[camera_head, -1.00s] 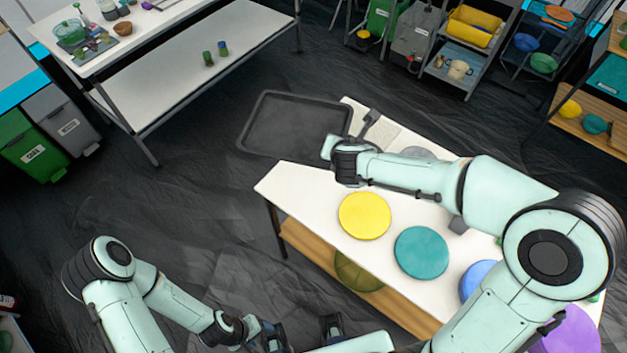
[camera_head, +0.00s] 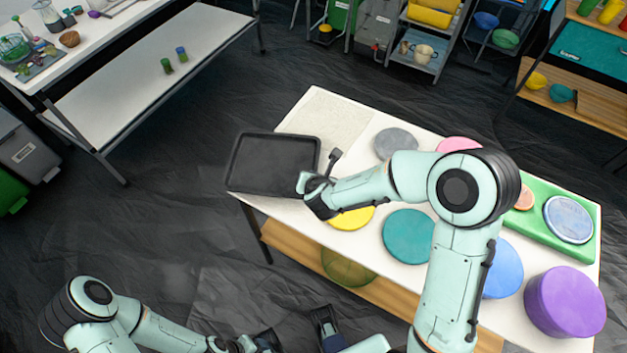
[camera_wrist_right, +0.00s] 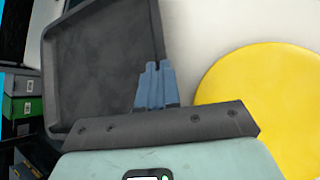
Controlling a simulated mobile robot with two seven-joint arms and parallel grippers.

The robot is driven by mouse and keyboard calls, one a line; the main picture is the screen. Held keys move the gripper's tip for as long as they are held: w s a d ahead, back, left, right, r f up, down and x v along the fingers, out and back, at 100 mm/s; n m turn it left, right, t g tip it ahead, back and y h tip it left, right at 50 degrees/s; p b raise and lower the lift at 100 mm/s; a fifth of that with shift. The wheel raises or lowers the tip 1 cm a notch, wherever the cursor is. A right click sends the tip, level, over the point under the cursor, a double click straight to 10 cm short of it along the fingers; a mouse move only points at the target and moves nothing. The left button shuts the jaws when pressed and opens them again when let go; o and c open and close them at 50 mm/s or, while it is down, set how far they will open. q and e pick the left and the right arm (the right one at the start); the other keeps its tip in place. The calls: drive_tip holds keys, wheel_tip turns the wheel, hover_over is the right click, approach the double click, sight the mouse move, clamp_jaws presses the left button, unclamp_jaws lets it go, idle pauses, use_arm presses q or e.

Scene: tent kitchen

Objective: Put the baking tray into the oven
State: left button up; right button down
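The dark grey baking tray (camera_head: 272,163) shows over the left end of the white table (camera_head: 243,197); whether it rests there or is held just above is unclear. My right gripper (camera_head: 318,184) is at its right edge. In the right wrist view, the closed blue fingers (camera_wrist_right: 155,88) of that gripper pinch the rim of the tray (camera_wrist_right: 105,65). My left arm enters at the bottom left. Its gripper (camera_head: 268,340) is partly cut off by the lower picture edge, away from the tray. I cannot clearly make out an oven.
The table carries a yellow disc (camera_head: 352,218), a teal disc (camera_head: 408,237), a purple round block (camera_head: 565,302) and a green board (camera_head: 538,218). A second white table (camera_head: 150,80) stands upper left. Shelves (camera_head: 420,55) line the back. Dark floor lies open between the tables.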

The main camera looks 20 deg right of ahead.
drive_tip(key=shift+f, duration=0.55)
drive_tip(key=shift+f+b, duration=0.2)
drive_tip(key=shift+b, duration=0.1)
drive_tip(key=c, duration=1.4)
unclamp_jaws()
drive_tip(key=shift+o, duration=0.2)
